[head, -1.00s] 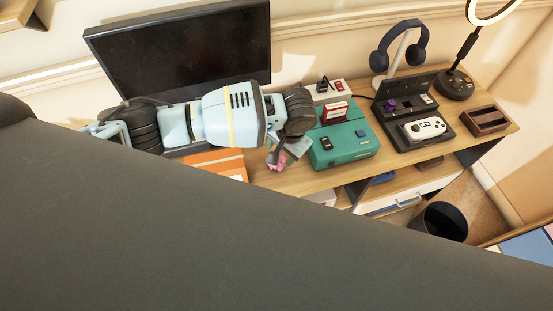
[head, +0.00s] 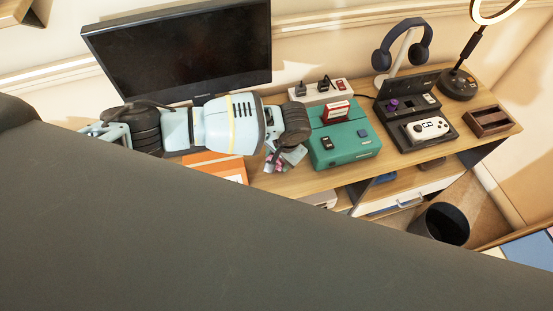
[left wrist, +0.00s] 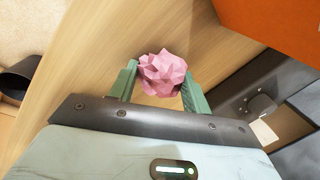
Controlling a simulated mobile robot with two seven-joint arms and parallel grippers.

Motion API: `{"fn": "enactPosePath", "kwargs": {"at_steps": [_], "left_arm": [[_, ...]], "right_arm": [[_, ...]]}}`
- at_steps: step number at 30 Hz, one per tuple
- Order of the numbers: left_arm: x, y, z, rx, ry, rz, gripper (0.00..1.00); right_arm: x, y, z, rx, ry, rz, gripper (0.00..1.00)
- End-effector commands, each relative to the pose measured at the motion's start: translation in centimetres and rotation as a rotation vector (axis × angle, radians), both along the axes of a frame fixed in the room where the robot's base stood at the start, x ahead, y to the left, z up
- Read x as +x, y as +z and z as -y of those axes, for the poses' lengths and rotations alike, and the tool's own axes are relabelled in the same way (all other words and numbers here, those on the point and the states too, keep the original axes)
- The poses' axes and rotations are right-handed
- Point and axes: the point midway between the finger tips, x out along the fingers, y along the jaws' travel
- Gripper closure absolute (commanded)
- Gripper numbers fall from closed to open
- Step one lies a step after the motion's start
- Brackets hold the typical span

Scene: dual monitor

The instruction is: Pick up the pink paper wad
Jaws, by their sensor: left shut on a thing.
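The pink paper wad (left wrist: 163,72) is a crumpled ball between the two green fingers of my left gripper (left wrist: 160,88) in the left wrist view. The fingers are shut on it from both sides. In the head view my left gripper (head: 277,164) is over the desk's front part, left of the teal console. There the wad is mostly hidden by the gripper, with only a bit of pink showing. I cannot tell whether the wad touches the desk. My right gripper is not in view.
The teal console (head: 345,144) with a red cartridge is close right of the gripper. An orange item (head: 217,166) lies to its left, and a monitor (head: 180,50) stands behind. A black bin (head: 443,224) is on the floor at right. Bare desk (head: 295,183) shows in front.

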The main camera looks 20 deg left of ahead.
Motion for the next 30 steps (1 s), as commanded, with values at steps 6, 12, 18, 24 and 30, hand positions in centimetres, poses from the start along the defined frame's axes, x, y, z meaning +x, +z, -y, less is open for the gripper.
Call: {"fn": "enactPosePath", "kwargs": {"at_steps": [6,12,18,24,30], "left_arm": [[0.0,0.0,0.0,0.000,0.000,0.000,0.73],[0.0,0.7,0.0,0.000,0.000,0.001,0.73],[0.1,3.1,0.1,-0.003,0.000,0.004,0.73],[-2.5,4.0,2.3,-0.003,-0.006,0.000,0.73],[-6.5,4.5,5.9,-0.004,-0.006,0.000,0.73]], "right_arm": [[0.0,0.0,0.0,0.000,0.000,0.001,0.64],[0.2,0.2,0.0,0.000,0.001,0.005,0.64],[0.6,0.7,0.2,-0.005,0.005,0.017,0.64],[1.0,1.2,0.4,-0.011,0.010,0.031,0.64],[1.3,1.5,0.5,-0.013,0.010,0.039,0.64]]}}
